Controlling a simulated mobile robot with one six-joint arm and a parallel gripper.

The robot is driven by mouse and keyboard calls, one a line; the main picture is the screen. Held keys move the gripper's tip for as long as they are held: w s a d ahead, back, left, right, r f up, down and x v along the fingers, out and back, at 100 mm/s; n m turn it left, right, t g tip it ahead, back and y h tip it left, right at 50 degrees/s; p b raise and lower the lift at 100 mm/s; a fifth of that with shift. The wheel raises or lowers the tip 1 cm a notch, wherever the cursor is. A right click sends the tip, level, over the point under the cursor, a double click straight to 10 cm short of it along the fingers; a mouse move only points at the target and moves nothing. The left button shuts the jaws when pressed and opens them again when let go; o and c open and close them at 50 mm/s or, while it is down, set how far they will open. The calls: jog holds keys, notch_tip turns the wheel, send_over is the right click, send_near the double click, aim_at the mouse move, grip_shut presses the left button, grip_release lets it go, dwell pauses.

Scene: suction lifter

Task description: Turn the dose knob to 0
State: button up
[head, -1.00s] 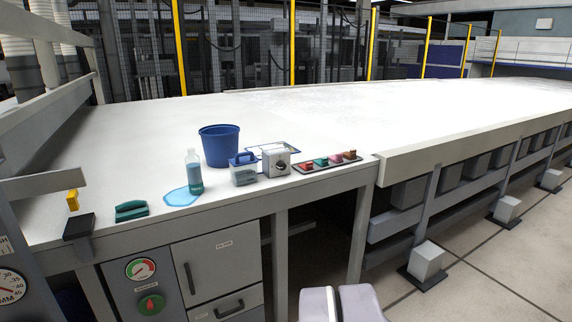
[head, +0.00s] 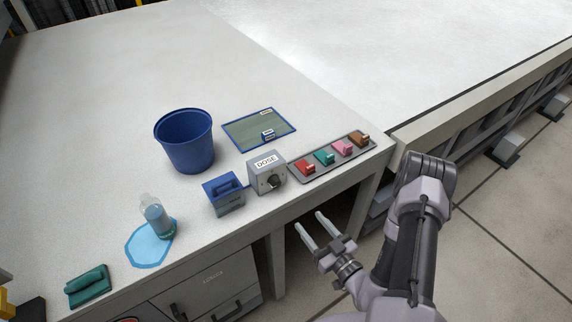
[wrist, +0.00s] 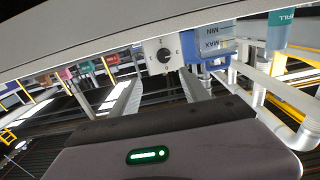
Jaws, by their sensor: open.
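The dose knob (head: 272,181) is a dark round knob on the front of a small grey box labelled DOSE (head: 262,163), near the table's front edge. My gripper (head: 308,225) is open and empty, in front of the table edge and below the box, apart from the knob. In the wrist view its two fingers reach toward the box.
A blue-topped container (head: 224,194) stands close left of the box. A tray with several coloured blocks (head: 313,179) lies right of it. A blue bucket (head: 186,143), a framed panel (head: 259,130), a bottle (head: 155,217) on a blue patch and a green tool (head: 89,286) are also on the table.

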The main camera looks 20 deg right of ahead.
aim_at(277, 185)
jog(key=x, duration=1)
jog(key=a+x, duration=0.1)
jog(key=x, duration=0.5)
jog(key=shift+a+r, duration=0.1)
grip_shut()
